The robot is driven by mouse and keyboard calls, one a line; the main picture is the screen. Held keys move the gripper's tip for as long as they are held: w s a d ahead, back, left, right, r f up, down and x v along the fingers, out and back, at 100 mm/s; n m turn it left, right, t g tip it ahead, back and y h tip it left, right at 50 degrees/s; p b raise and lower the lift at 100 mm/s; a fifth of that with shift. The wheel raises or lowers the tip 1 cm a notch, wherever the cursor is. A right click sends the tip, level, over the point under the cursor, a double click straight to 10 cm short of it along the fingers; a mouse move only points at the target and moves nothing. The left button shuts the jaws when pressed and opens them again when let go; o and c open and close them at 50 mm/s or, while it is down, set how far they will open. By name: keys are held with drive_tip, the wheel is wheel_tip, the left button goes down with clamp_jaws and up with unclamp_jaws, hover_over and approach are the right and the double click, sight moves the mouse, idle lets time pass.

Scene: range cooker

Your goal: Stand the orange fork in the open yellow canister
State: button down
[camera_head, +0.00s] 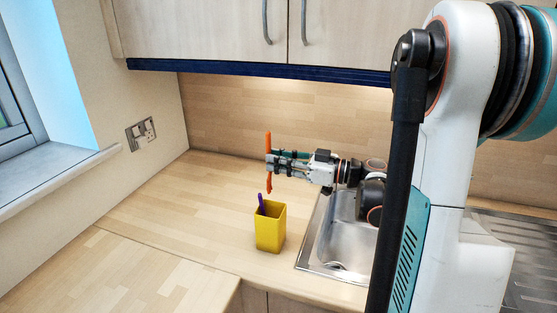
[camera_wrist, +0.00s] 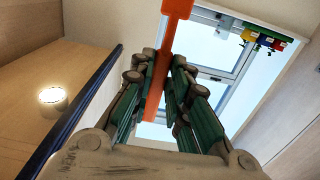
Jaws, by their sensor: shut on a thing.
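The orange fork (camera_head: 268,180) is upright in the head view, gripped near its middle. My gripper (camera_head: 272,162) is shut on it and points left. The fork also shows in the wrist view (camera_wrist: 176,30), between the green-padded fingers of my gripper (camera_wrist: 165,75). The yellow canister (camera_head: 270,231) stands upright on the worktop with its open top facing up. The fork's lower end is above the canister's back rim and apart from it, as far as I can tell. A purple utensil (camera_head: 261,203) stands in the canister and sticks out at its left side.
A steel sink (camera_head: 335,238) lies right of the canister. Wall cupboards (camera_head: 210,30) with a dark blue lower edge (camera_head: 250,70) hang above. A window (camera_head: 20,90) and a socket (camera_head: 141,133) are at left. The worktop (camera_head: 170,215) left of the canister is clear.

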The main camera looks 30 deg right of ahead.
wheel_tip(320, 180, down, 13)
drive_tip(key=b, duration=1)
drive_tip(key=shift+f+b, duration=0.2)
drive_tip(key=shift+b, duration=0.2)
idle(0.6)
drive_tip(key=c, duration=1.4)
unclamp_jaws()
drive_tip(key=shift+c, duration=0.2)
drive_tip(key=v, duration=1.2)
